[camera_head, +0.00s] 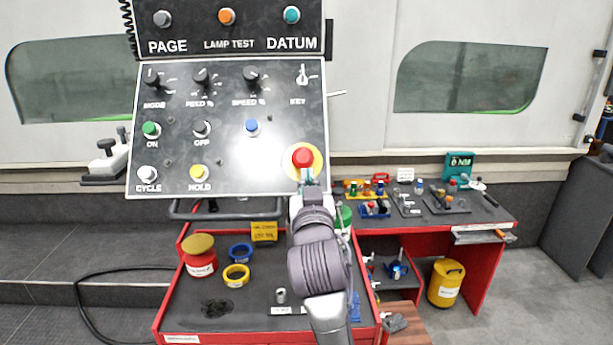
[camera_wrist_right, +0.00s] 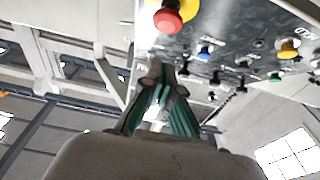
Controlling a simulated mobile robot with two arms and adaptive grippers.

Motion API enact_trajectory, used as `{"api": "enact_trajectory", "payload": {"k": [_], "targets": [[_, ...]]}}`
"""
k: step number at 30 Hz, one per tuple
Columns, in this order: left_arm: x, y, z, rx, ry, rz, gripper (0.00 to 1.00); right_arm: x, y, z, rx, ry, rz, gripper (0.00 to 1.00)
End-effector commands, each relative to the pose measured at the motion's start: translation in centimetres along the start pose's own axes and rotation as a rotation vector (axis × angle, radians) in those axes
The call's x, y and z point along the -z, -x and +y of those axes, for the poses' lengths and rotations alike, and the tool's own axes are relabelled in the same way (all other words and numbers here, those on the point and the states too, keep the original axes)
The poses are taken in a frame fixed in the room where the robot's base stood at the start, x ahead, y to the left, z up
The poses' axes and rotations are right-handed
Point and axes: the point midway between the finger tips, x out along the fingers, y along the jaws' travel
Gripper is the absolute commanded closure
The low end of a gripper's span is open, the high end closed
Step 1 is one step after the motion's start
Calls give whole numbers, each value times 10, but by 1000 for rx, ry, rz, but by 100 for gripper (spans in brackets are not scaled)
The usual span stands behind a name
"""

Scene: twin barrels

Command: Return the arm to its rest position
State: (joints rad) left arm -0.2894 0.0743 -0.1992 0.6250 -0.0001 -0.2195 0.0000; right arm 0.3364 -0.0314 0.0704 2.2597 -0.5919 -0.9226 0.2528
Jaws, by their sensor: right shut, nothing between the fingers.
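My right arm reaches up from the bottom of the head view to the control panel (camera_head: 228,100). My right gripper (camera_head: 307,178) is shut and empty, with its tips just below the red mushroom button (camera_head: 303,157) on its yellow ring. In the right wrist view the teal-padded fingers (camera_wrist_right: 160,75) point toward the panel. The red button (camera_wrist_right: 168,19) is beyond their tips, and a gap shows between them in the picture. The arm hides part of the red cart behind it. My left gripper is in neither view.
The panel overhangs a red cart (camera_head: 180,320) carrying a red tin (camera_head: 200,262) and blue and yellow tape rolls. A handle bar (camera_head: 225,213) runs under the panel. A red workbench (camera_head: 480,212) with small parts stands right, a yellow canister (camera_head: 445,283) below it. Grey floor is open at right.

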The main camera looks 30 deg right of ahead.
Motion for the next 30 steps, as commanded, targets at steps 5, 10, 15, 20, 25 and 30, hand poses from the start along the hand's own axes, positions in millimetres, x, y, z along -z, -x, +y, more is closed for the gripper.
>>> {"api": "enact_trajectory", "payload": {"k": [5,10,15,20,25,30], "targets": [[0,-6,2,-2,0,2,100,-1,15,0,0,-1,0,100],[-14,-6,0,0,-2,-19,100,1,17,0,0,0,0,100],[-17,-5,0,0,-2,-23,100,1,17,0,0,0,0,100],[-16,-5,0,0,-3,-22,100,1,17,0,0,0,0,100],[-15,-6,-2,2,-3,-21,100,-7,15,-4,9,10,-12,100],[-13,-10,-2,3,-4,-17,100,-74,2,-37,90,89,-113,100]]}}
